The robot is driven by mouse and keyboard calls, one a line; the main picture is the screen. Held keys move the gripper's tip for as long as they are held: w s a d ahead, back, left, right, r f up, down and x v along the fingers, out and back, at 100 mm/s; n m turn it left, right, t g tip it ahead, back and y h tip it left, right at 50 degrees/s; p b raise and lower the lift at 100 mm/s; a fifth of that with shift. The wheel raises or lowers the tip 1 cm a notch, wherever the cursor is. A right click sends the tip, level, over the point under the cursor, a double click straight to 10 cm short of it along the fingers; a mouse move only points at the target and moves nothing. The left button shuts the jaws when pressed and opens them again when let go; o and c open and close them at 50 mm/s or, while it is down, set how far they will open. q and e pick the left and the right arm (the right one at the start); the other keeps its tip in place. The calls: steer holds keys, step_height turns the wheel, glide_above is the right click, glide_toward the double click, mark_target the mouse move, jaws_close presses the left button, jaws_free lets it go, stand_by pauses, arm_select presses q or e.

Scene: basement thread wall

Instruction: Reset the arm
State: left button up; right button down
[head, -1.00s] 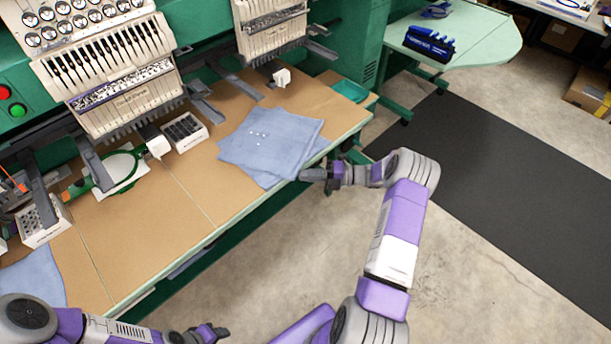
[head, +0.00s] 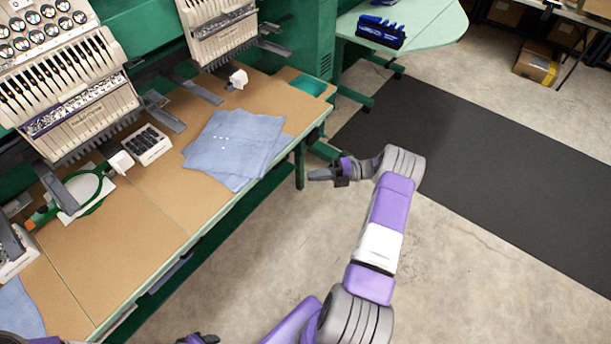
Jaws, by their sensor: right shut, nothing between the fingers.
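My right gripper (head: 322,175) is shut and empty. It hangs over the concrete floor, just off the table's front edge and to the right of the blue cloths. My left gripper (head: 200,339) shows only in part at the bottom edge of the head view. Its fingers are cut off and too small to read.
A wooden worktable (head: 150,215) with a green edge runs along the left. On it lie folded blue cloths (head: 232,150) with small white bits, a white box (head: 148,144) and a green hoop (head: 88,192). Embroidery machine heads (head: 75,95) stand behind. A dark mat (head: 470,170) and open floor lie right.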

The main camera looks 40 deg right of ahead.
stand_by(0.6)
steer(key=s+a+f+n+g+h, duration=0.2)
steer(key=a+f+n+g, duration=0.3)
steer(key=a+f+n, duration=0.45)
steer(key=s+a+f+n+g+h, duration=0.2)
steer(key=a+f+n+g, duration=0.4)
steer(key=a, duration=0.7)
steer(key=s+a+n+h, duration=0.3)
steer(key=a+n, duration=0.3)
steer(key=n, duration=0.6)
steer(key=s+a+n+h, duration=0.3)
steer(key=s+a+n, duration=0.3)
steer(key=n, duration=0.7)
steer(key=shift+s+a+f+t, duration=0.15)
steer(key=shift+s+a+t, duration=0.05)
steer(key=shift+a+t, duration=0.25)
